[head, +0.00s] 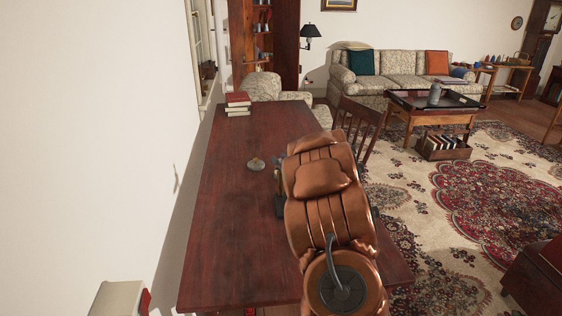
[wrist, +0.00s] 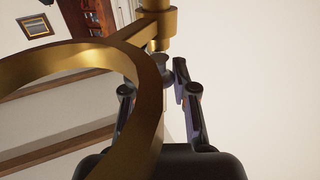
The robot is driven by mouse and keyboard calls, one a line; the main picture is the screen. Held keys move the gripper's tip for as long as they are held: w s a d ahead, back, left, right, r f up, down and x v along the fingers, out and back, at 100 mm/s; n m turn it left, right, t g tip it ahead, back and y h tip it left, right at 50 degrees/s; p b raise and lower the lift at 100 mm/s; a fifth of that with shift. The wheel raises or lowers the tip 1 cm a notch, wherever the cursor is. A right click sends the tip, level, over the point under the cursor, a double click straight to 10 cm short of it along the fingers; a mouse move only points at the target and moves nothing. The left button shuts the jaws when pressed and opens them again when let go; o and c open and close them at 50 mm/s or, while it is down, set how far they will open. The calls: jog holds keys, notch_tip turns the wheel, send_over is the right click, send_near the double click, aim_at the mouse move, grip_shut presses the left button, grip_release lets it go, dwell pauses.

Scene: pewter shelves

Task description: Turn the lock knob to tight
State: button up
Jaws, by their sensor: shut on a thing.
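A brass fitting shows close up in the wrist view: a large ring (wrist: 148,75) in front on the left, joined by a bar (wrist: 128,38) to an upright post with a collar (wrist: 157,22). A small brass stub (wrist: 157,46), which looks like the lock knob, sits just below the collar. My gripper (wrist: 168,72) has its fingers on either side just below this stub and is shut on it; the contact is partly hidden by the ring. In the head view my arm hides most of the gripper and the fitting. No knob marking is readable.
A white wall (head: 90,120) runs along the left.

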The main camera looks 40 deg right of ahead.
grip_shut()
jog(key=shift+b, duration=0.3)
jog(key=shift+f+h+b, duration=0.15)
jog(key=shift+h+b, duration=0.25)
jog(key=m+g+h+b, duration=0.1)
jog(key=m+h+b, duration=0.1)
jog(key=shift+b, duration=0.35)
jog(key=o, duration=0.7)
grip_release()
